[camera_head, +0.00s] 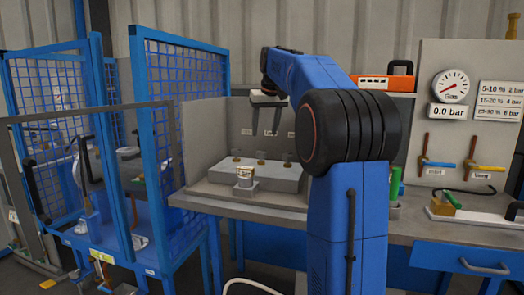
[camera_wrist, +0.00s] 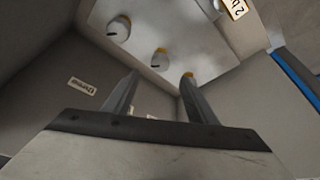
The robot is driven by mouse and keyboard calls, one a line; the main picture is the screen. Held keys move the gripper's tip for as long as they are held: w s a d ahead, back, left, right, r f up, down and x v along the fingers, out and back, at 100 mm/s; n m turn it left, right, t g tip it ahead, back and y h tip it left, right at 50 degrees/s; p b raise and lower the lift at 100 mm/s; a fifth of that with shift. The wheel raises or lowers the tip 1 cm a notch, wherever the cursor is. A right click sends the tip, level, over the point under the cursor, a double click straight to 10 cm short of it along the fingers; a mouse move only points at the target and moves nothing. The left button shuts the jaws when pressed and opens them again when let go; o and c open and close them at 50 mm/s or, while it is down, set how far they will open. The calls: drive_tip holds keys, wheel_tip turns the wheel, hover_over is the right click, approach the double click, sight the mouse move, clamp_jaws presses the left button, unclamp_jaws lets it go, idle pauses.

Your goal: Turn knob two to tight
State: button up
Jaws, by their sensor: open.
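Three small knobs stand in a row on a grey block (camera_head: 258,177) on the bench. The middle knob (camera_head: 261,157) lies between the left knob (camera_head: 235,157) and the right knob (camera_head: 287,159). I cannot read numbers on them. In the wrist view two pale round knobs, one (camera_wrist: 119,28) at upper left and one (camera_wrist: 160,60) near the centre, show dark marks. A third orange-topped shape is partly hidden by the right finger. My gripper (camera_head: 268,112) is above and behind the block, apart from the knobs. Its fingers (camera_wrist: 158,97) are spread and empty.
A small labelled item (camera_head: 245,176) sits at the block's front. My arm covers the bench centre. A gauge (camera_head: 451,86) and a 0.0 bar display (camera_head: 447,112) are on the right panel, above coloured valves (camera_head: 472,165). A blue mesh cage (camera_head: 188,100) stands left.

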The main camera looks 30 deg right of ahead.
sight(261, 152)
drive_tip(key=x, duration=1)
drive_tip(key=shift+a, duration=0.1)
drive_tip(key=c, duration=1.1)
